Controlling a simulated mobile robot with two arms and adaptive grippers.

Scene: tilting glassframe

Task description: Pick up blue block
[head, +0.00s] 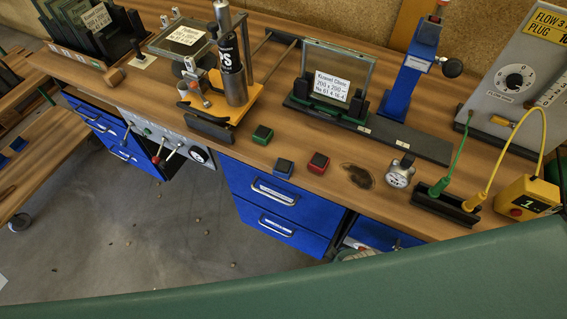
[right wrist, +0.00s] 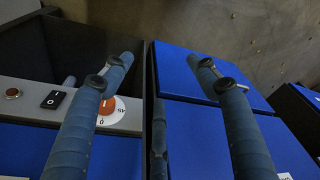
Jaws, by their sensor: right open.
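The blue block (head: 283,168) sits on the wooden bench near its front edge, between a green block (head: 262,135) and a red block (head: 317,163). It has a dark top and blue sides. It stands apart from both neighbours. My right gripper (right wrist: 163,66) shows only in the right wrist view. Its two blue-wrapped fingers are spread apart with nothing between them, in front of blue drawer fronts and a grey control panel. The blue block is not in that view. My left gripper is in neither view.
A dial gauge (head: 400,172) and a dark cable socket box (head: 445,205) stand to the right. Blue drawers (head: 275,195) lie below the front edge.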

